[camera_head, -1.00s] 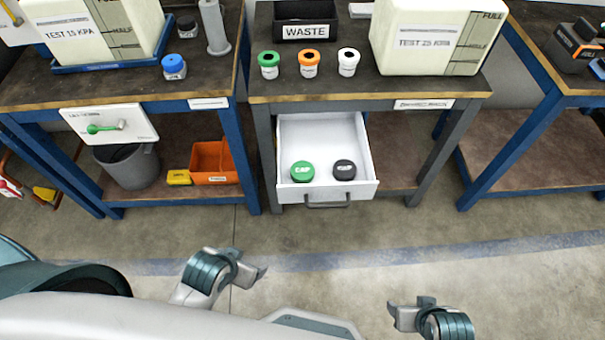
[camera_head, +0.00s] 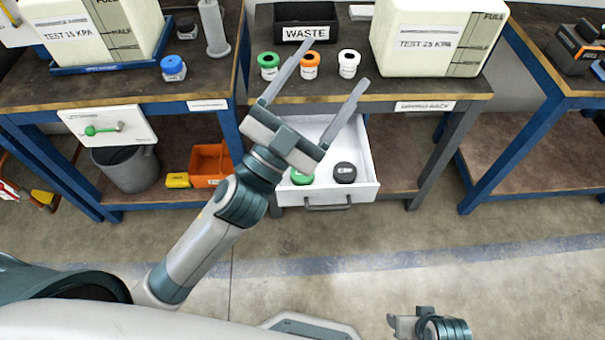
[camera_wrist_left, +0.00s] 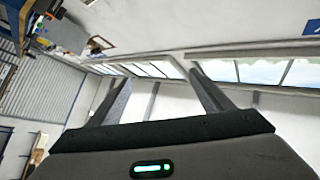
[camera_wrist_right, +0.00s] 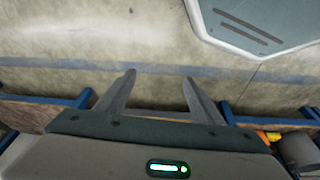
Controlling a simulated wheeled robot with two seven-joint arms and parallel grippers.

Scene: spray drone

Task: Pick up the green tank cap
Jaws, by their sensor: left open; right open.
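The green tank cap (camera_head: 301,179) lies in the open white drawer (camera_head: 330,192), at its left side. My left gripper partly covers it in the head view. A black cap (camera_head: 345,172) lies to its right in the same drawer. My left gripper (camera_head: 332,92) is open and empty, raised over the drawer with its fingers pointing up and away toward the bench. The left wrist view shows its open fingers (camera_wrist_left: 152,98) against the walls and windows. My right gripper is low at the bottom of the head view; the right wrist view shows its fingers (camera_wrist_right: 158,95) open and empty over the floor.
On the bench above the drawer are green- (camera_head: 268,66), orange- (camera_head: 310,66) and white-topped (camera_head: 348,64) bottles, a black WASTE bin (camera_head: 304,22) and a large tank (camera_head: 432,40). The floor in front is clear.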

